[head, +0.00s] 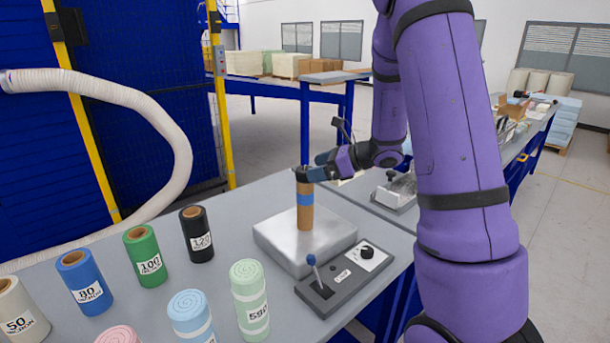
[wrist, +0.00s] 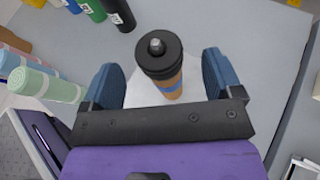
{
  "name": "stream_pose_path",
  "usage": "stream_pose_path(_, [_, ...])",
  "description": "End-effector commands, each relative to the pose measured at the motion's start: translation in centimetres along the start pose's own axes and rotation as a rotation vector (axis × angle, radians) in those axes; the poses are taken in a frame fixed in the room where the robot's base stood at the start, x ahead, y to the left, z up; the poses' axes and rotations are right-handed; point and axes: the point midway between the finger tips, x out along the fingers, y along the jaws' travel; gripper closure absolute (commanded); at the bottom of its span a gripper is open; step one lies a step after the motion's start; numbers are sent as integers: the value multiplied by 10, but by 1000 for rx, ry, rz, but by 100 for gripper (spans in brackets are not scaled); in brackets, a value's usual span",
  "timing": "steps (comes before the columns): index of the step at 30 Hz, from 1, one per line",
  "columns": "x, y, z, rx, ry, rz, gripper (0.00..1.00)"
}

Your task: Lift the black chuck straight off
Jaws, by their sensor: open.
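The black chuck (wrist: 159,54) is a round black cap with a small metal knob on top. It sits on the upper end of a brown tube (head: 305,214) with a blue band. The tube stands upright on a silver metal block (head: 272,240) on the grey table. My gripper (wrist: 161,82) is open. Its two blue-grey fingers are on either side of the chuck and tube, with gaps visible on both sides in the wrist view. In the head view my gripper (head: 312,173) is at the tube's top and mostly hides the chuck.
A control box (head: 345,280) with a blue-tipped lever and a knob is in front of the block. Labelled rolls, including a black one (head: 197,235) and a green one (head: 146,257), stand to the left. Pastel foam rolls (head: 250,300) stand in front. A second table is behind right.

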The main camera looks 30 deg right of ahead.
Motion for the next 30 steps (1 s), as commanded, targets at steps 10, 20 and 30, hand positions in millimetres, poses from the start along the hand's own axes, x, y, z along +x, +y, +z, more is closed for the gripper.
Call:
stream_pose_path(10, [41, 2, 1, -2, 1, 1, 15])
stream_pose_path(20, [43, 2, 1, -2, 1, 1, 31])
stream_pose_path(30, [43, 2, 1, -2, 0, 1, 70])
